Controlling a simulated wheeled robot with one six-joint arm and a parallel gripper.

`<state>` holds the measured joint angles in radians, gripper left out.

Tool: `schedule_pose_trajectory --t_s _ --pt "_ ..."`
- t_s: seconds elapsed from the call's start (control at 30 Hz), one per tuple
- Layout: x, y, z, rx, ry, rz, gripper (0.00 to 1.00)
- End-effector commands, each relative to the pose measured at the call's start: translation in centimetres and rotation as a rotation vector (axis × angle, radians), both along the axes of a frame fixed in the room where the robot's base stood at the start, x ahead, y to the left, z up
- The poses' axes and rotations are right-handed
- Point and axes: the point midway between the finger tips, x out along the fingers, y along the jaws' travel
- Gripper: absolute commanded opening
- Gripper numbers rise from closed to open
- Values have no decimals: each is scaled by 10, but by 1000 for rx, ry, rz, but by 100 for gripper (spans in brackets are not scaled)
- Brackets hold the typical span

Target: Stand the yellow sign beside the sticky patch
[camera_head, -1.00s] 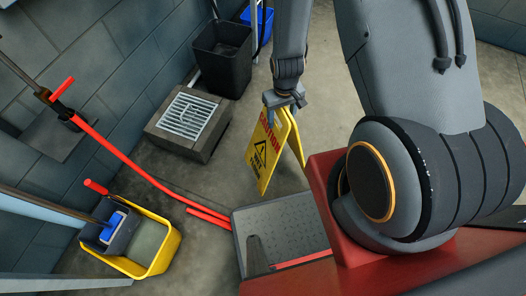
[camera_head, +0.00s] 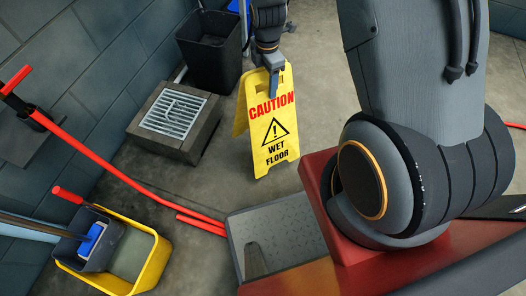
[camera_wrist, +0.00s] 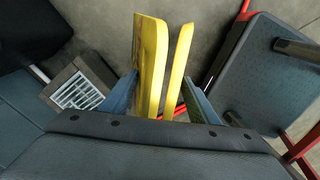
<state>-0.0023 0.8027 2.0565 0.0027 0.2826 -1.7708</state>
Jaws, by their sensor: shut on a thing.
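The yellow wet floor sign (camera_head: 268,125) is upright in the head view, its printed face turned toward the camera and its two panels spread a little at the bottom. My gripper (camera_head: 275,75) is shut on the sign's top edge. In the wrist view the two yellow panels of the sign (camera_wrist: 152,62) run away between my gripper's fingers (camera_wrist: 160,98). I cannot tell whether the sign's feet touch the floor. I cannot make out a sticky patch in either view.
A drain box with a grate (camera_head: 172,113) stands left of the sign, with a black bin (camera_head: 212,52) behind it. A yellow mop bucket (camera_head: 152,262) and a red-handled cart (camera_head: 275,232) are nearer. Bare floor (camera_head: 330,90) lies right of the sign.

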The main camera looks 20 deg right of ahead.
Motion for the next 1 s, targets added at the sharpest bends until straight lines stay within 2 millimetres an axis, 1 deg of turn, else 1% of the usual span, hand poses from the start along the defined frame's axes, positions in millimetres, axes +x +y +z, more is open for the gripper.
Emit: schedule_pose_trajectory --t_s 0.03,0.3,0.5,0.63,0.73,0.9,1.0 --pt "8 0 -2 0 -5 72 0" --pt "28 0 3 -1 -6 485 0" --pt "36 0 7 -1 -5 676 0" --pt "37 0 6 -1 -2 731 0" --pt "37 0 -5 0 0 745 0" --pt "37 0 -34 0 0 745 0" --pt "37 0 -46 0 0 744 0"
